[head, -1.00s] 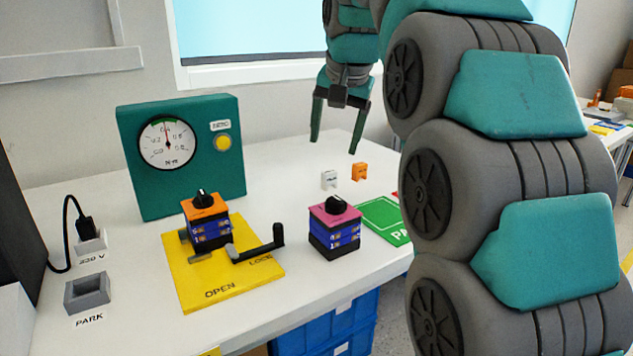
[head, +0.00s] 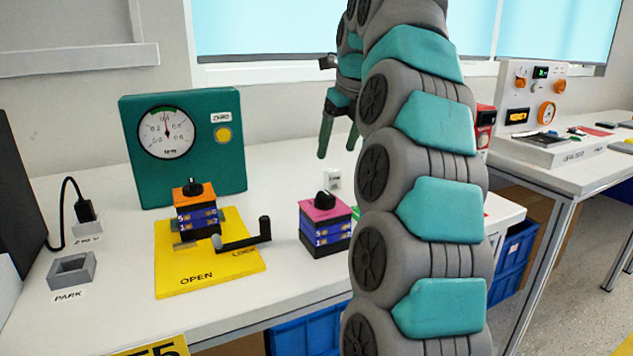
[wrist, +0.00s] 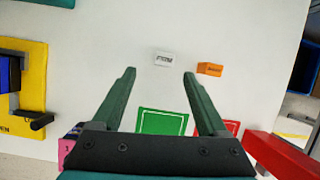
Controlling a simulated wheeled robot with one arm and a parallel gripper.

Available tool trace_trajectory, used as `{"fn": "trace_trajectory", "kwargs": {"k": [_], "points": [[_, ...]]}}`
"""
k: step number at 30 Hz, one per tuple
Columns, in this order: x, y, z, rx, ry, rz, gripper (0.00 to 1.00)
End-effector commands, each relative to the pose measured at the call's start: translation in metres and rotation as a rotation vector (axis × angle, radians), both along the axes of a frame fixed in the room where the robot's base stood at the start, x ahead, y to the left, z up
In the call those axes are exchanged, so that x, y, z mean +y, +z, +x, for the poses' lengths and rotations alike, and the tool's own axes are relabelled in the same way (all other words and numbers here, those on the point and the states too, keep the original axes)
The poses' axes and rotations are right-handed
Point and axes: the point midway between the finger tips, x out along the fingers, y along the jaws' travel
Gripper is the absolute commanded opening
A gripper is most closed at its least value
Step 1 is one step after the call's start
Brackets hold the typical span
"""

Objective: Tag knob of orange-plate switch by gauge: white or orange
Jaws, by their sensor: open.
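The orange-plate switch (head: 196,212) stands in the clamp on the yellow plate (head: 205,283), with a black knob (head: 193,188) on top. The gauge (head: 167,132) is on a teal box behind it; its needle points up, near the green band at the top of the dial. The white tag (head: 333,179) lies on the table and also shows in the wrist view (wrist: 166,59). The orange tag (wrist: 210,69) lies to its right in the wrist view; my arm hides it in the head view. My gripper (wrist: 160,75) is open and empty above the table, tags ahead between and beside its fingertips.
Green (wrist: 162,121) and red (wrist: 231,128) pads lie on the table below the gripper. A grey PARK socket (head: 72,270) and a black plug (head: 84,211) are at left.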

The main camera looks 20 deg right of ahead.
Motion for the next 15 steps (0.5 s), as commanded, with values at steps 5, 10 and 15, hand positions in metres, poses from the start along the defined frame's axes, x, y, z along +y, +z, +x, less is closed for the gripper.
{"fn": "trace_trajectory", "kwargs": {"k": [5,10,15], "points": [[-0.008,-0.005,0.001,0.006,-0.112,0.048,0.76],[-0.008,-0.014,0.004,0.009,-0.119,0.050,0.76],[-0.008,-0.025,0.008,0.009,-0.118,0.049,0.76]]}}
